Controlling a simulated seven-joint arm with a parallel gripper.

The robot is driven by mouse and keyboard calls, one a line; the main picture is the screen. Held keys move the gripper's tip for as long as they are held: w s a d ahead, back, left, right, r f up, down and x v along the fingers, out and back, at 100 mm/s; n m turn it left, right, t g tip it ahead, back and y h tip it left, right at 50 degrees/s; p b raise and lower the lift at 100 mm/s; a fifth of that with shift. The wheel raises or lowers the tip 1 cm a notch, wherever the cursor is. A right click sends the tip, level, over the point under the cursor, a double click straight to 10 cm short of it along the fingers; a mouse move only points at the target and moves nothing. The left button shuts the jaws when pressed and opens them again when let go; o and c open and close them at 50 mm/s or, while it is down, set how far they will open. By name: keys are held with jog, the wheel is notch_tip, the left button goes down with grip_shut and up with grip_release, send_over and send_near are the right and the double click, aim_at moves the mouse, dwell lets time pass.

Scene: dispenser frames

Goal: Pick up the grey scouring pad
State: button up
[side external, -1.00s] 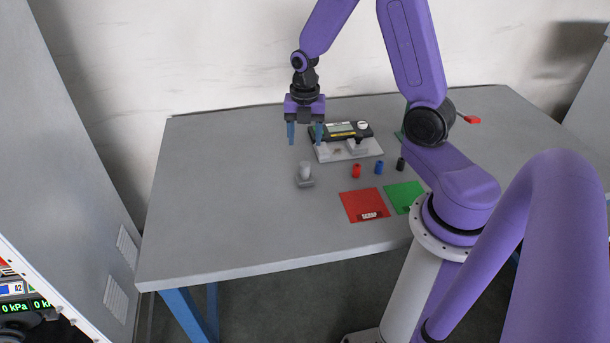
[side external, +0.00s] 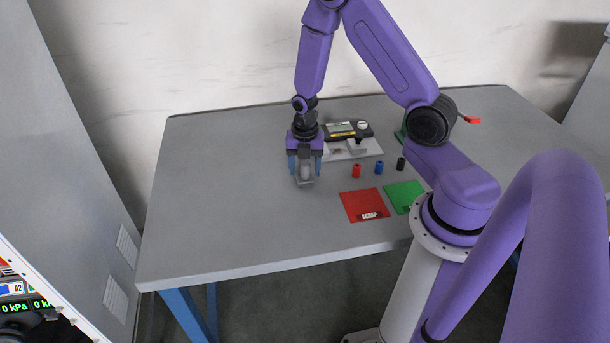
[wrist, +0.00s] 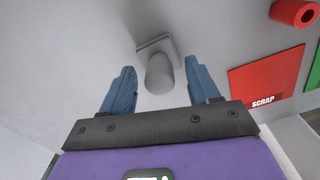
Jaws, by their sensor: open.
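The grey scouring pad (side external: 306,181) appears to be the small grey square piece on the table, with a pale grey upright cylinder on it. In the wrist view, the pad's square base (wrist: 150,45) and the cylinder (wrist: 159,76) show between the blue fingers. My gripper (side external: 305,172) points down over it, with its fingers open on either side of the cylinder. In the wrist view, my gripper (wrist: 160,68) shows a gap between each finger and the cylinder. The side view partly hides the cylinder behind the gripper.
A red mat marked SCRAP (side external: 362,203) and a green mat (side external: 402,194) lie to the right. Small red (side external: 357,171), blue (side external: 379,167) and black (side external: 401,164) cylinders stand behind them. A device with a display (side external: 350,146) is close behind my gripper. The table's left is clear.

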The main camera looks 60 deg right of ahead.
jog(key=shift+f, duration=0.55)
grip_shut()
jog(key=shift+r, duration=0.15)
